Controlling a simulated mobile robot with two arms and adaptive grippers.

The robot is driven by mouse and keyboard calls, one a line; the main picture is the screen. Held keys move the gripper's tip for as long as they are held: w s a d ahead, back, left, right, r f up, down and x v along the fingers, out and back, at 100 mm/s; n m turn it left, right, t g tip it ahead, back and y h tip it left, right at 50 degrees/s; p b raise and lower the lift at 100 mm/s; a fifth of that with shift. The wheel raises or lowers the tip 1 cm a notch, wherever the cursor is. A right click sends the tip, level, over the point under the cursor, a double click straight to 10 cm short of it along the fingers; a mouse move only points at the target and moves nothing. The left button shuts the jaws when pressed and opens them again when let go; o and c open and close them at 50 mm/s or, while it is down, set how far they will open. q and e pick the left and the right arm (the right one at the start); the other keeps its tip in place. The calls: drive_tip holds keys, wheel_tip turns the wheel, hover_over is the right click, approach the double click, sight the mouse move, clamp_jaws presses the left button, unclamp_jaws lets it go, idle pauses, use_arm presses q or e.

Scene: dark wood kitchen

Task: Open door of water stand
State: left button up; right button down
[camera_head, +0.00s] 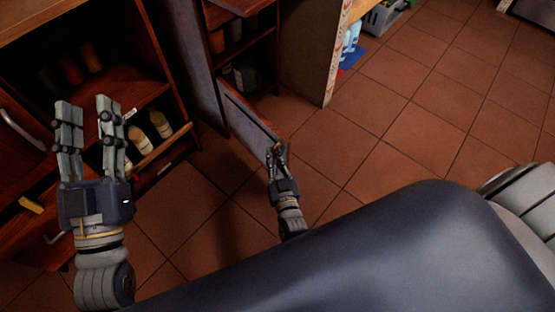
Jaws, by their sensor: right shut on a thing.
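The water stand (214,92) looks like the dark wooden cabinet at the upper middle of the head view, with dim items on its shelves. A low grey door panel with a reddish-brown top edge (246,124) juts out from it over the floor, standing ajar. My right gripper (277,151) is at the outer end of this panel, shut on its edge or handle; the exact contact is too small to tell. My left gripper (88,103) is open and empty, raised in front of the left cabinet.
A dark cabinet with bottles (160,124) stands at the left, with metal handles and a yellow item (31,205) on its lower front. A grey crate (384,17) and blue-white bottles (351,38) are at the top. The tiled floor (420,110) at the right is clear.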

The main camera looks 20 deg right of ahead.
drive_tip(key=shift+w+a+r, duration=0.35)
drive_tip(key=shift+w, duration=0.15)
drive_tip(key=c, duration=1.7)
unclamp_jaws()
drive_tip(key=shift+w+f, duration=0.1)
drive_tip(key=shift+f, duration=0.05)
drive_tip(key=shift+d, duration=0.1)
drive_tip(key=shift+s, duration=0.2)
drive_tip(key=shift+d, duration=0.15)
